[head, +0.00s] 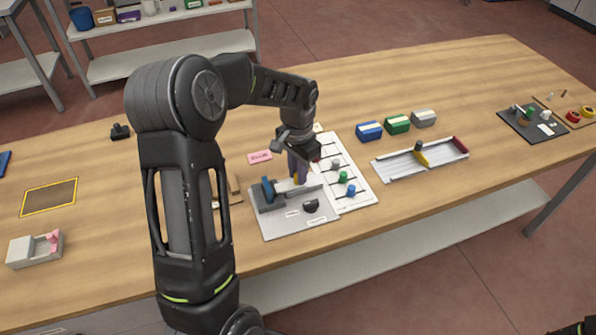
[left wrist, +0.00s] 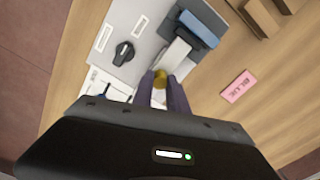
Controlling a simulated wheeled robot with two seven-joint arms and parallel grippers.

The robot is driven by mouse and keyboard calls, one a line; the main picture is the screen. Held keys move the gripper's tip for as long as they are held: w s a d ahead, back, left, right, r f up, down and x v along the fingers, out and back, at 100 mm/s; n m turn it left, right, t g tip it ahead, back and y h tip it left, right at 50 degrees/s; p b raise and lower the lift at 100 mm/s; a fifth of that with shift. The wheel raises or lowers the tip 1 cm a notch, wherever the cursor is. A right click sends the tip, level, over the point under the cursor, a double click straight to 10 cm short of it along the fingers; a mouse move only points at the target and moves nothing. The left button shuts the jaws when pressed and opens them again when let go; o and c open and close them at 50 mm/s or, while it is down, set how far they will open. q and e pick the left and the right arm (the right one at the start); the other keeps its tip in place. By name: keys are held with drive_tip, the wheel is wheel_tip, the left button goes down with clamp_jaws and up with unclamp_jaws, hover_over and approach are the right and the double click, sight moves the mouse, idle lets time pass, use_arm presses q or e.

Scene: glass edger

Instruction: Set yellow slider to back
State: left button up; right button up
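The white slider panel (head: 358,190) lies on the table right of my left gripper, with a grey knob (head: 335,164), a green knob (head: 343,177) and a blue knob (head: 351,190) on its dark slots. The yellow slider knob (left wrist: 160,77) shows between the fingertips of my left gripper (left wrist: 162,84) in the left wrist view. The fingers sit close on both sides of it and seem shut on it. In the head view my left gripper (head: 298,168) points down and mostly hides the yellow knob. My right gripper is not in view.
A grey plate (head: 285,222) with a blue-handled clamp (head: 268,188) and a black knob (head: 311,206) stands beside the panel. A pink card (head: 260,157) lies behind. A grey track (head: 440,157) with a yellow stop (head: 421,158) lies to the right.

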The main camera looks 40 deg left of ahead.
use_arm(q)
clamp_jaws()
idle(0.9)
